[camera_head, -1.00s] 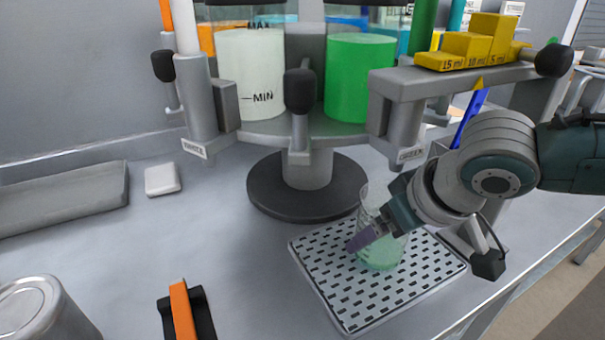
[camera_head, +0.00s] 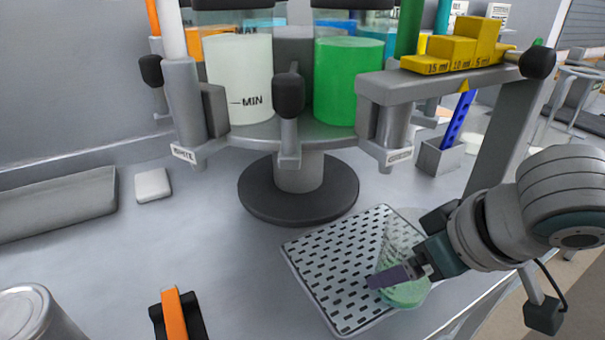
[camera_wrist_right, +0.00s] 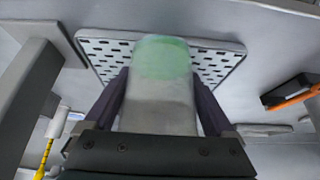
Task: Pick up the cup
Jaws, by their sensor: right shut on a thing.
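The cup (camera_head: 407,292) is clear, with pale green liquid in its lower part. My right gripper (camera_head: 398,280) is shut around it, one finger showing on the near left side. The cup appears over the right part of the perforated drip tray (camera_head: 322,277); its exact height above the tray is hard to tell. In the right wrist view the cup (camera_wrist_right: 160,85) sits between the two dark fingers, green end toward the tray (camera_wrist_right: 95,45). My left gripper is not in view.
The drum stand (camera_head: 298,190) rises behind the tray, with white (camera_head: 238,80) and green (camera_head: 348,80) drums. Yellow volume steps (camera_head: 455,50) sit on an arm at upper right. An orange-and-black object (camera_head: 175,315) and a metal can (camera_head: 38,312) stand front left.

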